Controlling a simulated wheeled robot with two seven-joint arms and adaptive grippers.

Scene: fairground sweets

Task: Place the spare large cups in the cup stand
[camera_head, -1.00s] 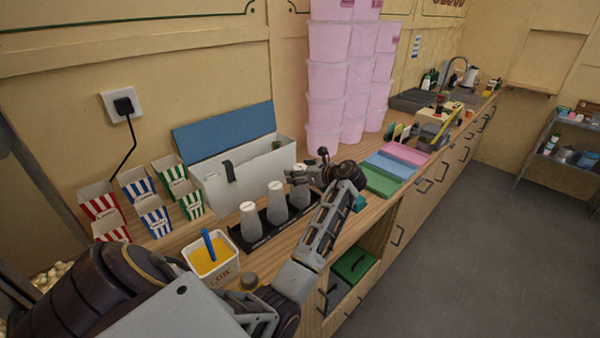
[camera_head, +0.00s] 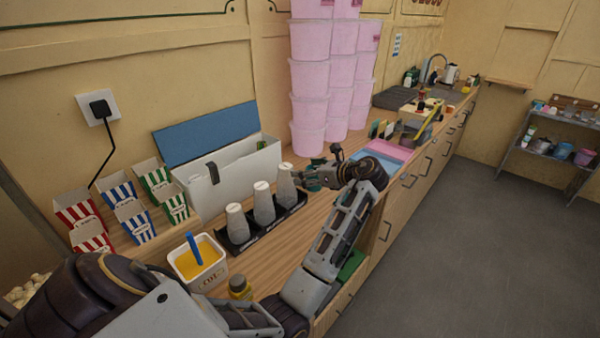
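Three grey, tapered cups stand upright, narrow end up, in a row in the black cup stand (camera_head: 238,248) on the wooden counter. They are the left cup (camera_head: 238,224), the middle cup (camera_head: 263,204) and the right cup (camera_head: 287,187). My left arm comes in from the lower left and bends up over the counter. Its gripper (camera_head: 318,166) is just right of the right cup, with its fingers seemingly spread and nothing visible between them. Its fingertips are small and partly hard to read. My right gripper is out of view.
Left lie striped popcorn boxes (camera_head: 138,219), a white bin with a blue lid (camera_head: 237,176) and a yellow-filled tub (camera_head: 198,268). Tall pink tubs (camera_head: 308,108) stand behind the gripper. Coloured trays (camera_head: 388,152) lie to its right.

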